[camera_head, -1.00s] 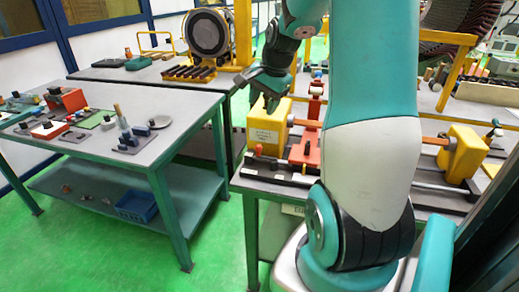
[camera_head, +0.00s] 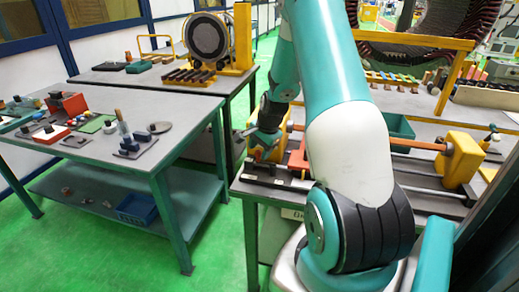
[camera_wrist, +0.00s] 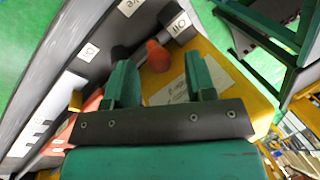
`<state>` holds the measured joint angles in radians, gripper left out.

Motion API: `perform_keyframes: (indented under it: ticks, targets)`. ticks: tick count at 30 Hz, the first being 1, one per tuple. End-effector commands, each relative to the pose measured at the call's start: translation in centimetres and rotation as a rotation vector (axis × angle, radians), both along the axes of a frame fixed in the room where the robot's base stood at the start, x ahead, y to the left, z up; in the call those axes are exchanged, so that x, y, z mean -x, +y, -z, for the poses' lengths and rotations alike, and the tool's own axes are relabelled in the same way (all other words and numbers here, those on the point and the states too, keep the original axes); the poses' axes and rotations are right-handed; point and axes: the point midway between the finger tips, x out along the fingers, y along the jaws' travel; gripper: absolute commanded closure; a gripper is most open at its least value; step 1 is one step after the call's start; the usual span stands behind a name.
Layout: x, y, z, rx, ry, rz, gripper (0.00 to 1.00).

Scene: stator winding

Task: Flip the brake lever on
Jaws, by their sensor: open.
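The brake lever has a red-orange rounded knob (camera_wrist: 158,55) on a dark stem, seen in the wrist view beside a small label reading "Off" (camera_wrist: 180,24). My gripper (camera_wrist: 162,78) is open, its two green fingers either side of the knob in the picture. I cannot tell whether either finger touches it. In the head view my gripper (camera_head: 258,146) is low at the left end of the winding bench, in front of the yellow block, and it hides the lever there.
A yellow block (camera_wrist: 225,80) with a paper label lies behind the lever. Another yellow block (camera_head: 460,158) stands at the right end of the shaft (camera_head: 415,144). A side table (camera_head: 180,112) with small parts stands left, across a green floor gap.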

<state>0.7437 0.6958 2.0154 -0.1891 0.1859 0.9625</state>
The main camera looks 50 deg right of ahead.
Motion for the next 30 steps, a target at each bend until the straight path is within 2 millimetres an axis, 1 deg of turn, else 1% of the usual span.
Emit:
perform_keyframes:
  ticks: [4,13,14,15,17,18,20,30]
  targets:
    - [-0.29,0.01,1.04,-0.001,0.002,0.0,0.49]
    - [-0.36,-0.03,1.26,0.001,0.0,0.0,0.49]
    - [-0.36,-0.03,1.25,0.001,0.0,0.0,0.54]
    - [-0.36,-0.03,1.25,0.001,0.0,0.0,0.63]
    - [-0.35,-0.04,1.24,0.001,0.0,0.0,0.77]
    - [-0.35,-0.04,1.24,0.0,0.0,0.0,0.86]
    - [-0.35,-0.04,1.23,0.0,0.0,0.0,0.98]
    - [-0.3,0.13,1.21,0.001,-0.001,-0.039,0.98]
